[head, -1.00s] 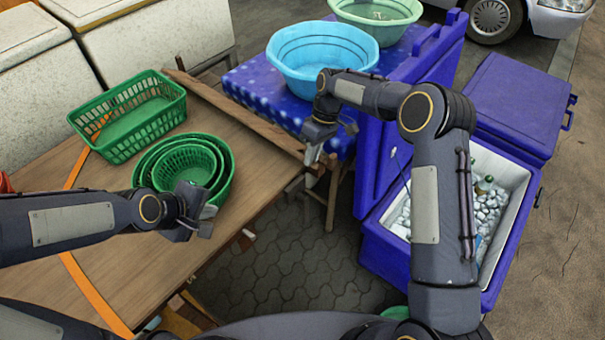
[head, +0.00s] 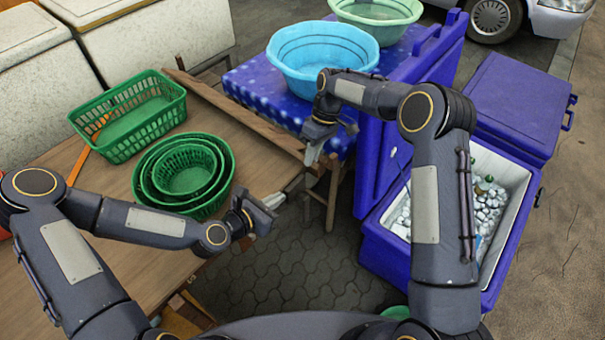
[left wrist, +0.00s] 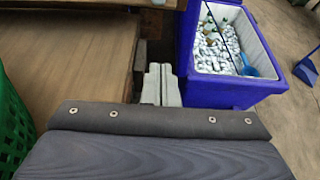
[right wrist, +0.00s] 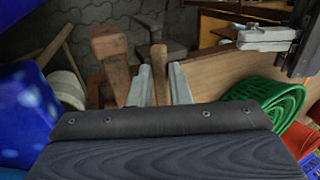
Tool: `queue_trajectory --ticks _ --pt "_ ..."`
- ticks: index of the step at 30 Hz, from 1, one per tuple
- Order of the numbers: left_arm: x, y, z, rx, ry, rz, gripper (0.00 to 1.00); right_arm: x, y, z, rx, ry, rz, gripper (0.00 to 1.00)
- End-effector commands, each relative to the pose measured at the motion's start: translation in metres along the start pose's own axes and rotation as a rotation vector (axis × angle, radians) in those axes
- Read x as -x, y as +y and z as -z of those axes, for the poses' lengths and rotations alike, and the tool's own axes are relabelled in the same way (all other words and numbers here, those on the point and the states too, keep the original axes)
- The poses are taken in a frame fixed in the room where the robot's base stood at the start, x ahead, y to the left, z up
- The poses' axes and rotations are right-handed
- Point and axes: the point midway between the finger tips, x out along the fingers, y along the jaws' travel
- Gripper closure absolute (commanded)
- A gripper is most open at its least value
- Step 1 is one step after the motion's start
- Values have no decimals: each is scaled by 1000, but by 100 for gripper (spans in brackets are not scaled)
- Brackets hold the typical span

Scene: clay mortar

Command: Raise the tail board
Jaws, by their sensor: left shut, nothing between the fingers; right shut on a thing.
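A wooden bed (head: 110,250) with an orange stripe fills the left of the head view. A long brown plank (head: 235,115) runs along its far side. I cannot tell for sure which board is the tail board. My right gripper (head: 311,158) is at the near end of this plank, shut on a narrow wooden piece (right wrist: 159,72) that stands between its pale fingers. My left gripper (head: 272,200) is shut and empty, just off the bed's right edge, below and left of the right one. Its closed fingers show in the left wrist view (left wrist: 160,85).
Green baskets (head: 140,205) stand on the bed near its right edge. A blue cool box (head: 385,265) with silvery contents is at right. A blue-clothed table (head: 250,85) bears a blue basin (head: 320,65). Paved floor (head: 300,265) lies open between bed and box.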

Motion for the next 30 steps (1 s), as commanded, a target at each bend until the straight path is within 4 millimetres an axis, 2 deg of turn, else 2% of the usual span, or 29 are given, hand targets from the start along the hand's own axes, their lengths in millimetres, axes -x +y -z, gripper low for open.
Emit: queue_trajectory --ticks 12,14,16,21,30 --pt "-85 -2 0 -8 0 3 100 1 3 0 -2 2 -6 100" --pt "-94 -2 -3 -9 0 3 100 1 2 0 -2 2 -6 100" --pt "-95 -1 -17 -11 -1 2 100 1 2 0 -2 2 -6 100" --pt "-99 -1 -34 -8 1 2 100 1 2 0 -2 2 -6 100" --pt "-100 -1 -38 -4 3 2 100 1 2 0 -2 3 -6 100"
